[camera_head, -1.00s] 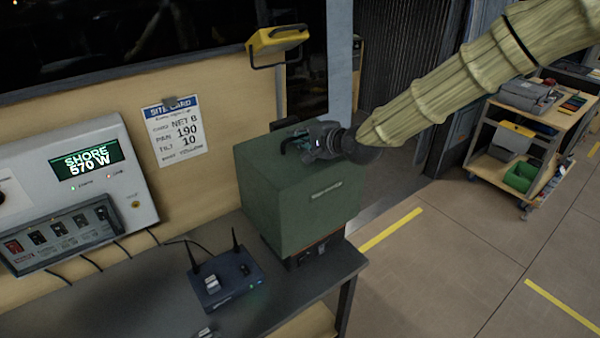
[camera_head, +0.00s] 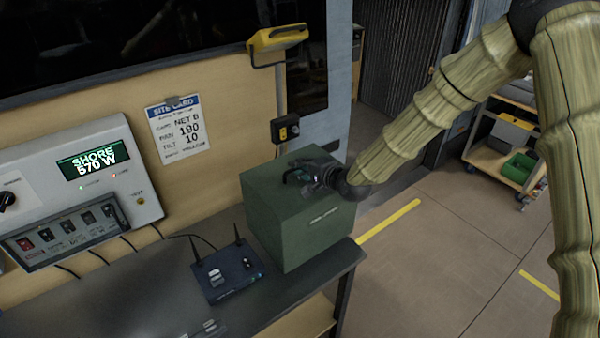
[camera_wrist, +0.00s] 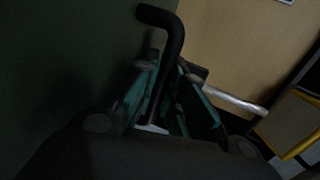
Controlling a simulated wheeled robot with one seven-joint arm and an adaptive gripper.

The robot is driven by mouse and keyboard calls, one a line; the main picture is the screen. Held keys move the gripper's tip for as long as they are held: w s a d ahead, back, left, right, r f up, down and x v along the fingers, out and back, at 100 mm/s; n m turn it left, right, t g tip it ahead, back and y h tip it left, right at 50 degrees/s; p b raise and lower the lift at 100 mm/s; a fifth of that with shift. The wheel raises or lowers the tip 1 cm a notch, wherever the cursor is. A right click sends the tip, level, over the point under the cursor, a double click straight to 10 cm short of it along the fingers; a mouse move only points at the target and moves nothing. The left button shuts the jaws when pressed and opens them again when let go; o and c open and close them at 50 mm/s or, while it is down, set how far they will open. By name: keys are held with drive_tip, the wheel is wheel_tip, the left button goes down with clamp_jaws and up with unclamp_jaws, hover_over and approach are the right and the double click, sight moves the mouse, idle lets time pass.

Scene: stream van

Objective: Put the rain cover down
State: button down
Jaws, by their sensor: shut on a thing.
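The rain cover is a dark green box-shaped cover (camera_head: 300,215) at the right end of the dark bench, with a small label on its front. My gripper (camera_head: 296,175) is at its top, shut on the cover's dark handle. In the wrist view the black bent handle (camera_wrist: 168,60) runs between the teal fingers of my gripper (camera_wrist: 165,105). The cover's green side fills the left of the wrist view (camera_wrist: 60,60). Its lower edge appears at or close to the bench top; I cannot tell whether it touches. What is under it is hidden.
A router with two antennas (camera_head: 228,276) stands close left of the cover. The bench (camera_head: 120,295) has bare room further left. A power panel (camera_head: 80,185), a site card (camera_head: 178,128) and a yellow lamp (camera_head: 278,40) are on the wall. A cart (camera_head: 482,178) stands at the right.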

drive_tip(key=shift+w+f+p, duration=0.1)
drive_tip(key=shift+f+p, duration=0.4)
drive_tip(key=shift+f, duration=0.9)
drive_tip(key=shift+f+b, duration=0.3)
drive_tip(key=shift+b, duration=0.05)
drive_tip(key=shift+f, duration=0.2)
drive_tip(key=c, duration=1.5)
unclamp_jaws()
drive_tip(key=shift+r, duration=0.1)
